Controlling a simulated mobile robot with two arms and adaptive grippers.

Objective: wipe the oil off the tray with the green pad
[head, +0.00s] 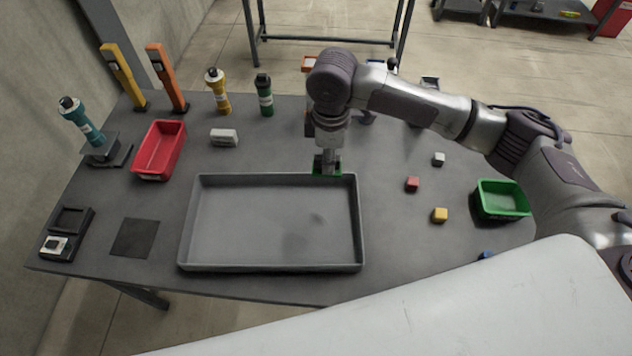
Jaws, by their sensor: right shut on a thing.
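The large grey tray (275,225) lies on the table in the middle of the head view. A dark smudge shows on its floor, right of centre; I cannot tell oil from shadow there. My right gripper (327,165) points down at the tray's far edge, near its far right corner. It is shut on the green pad (318,172), of which only small green parts show around the fingers. I cannot tell whether the pad touches the table. My left gripper is not in view.
A dark square (135,238) lies left of the tray.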

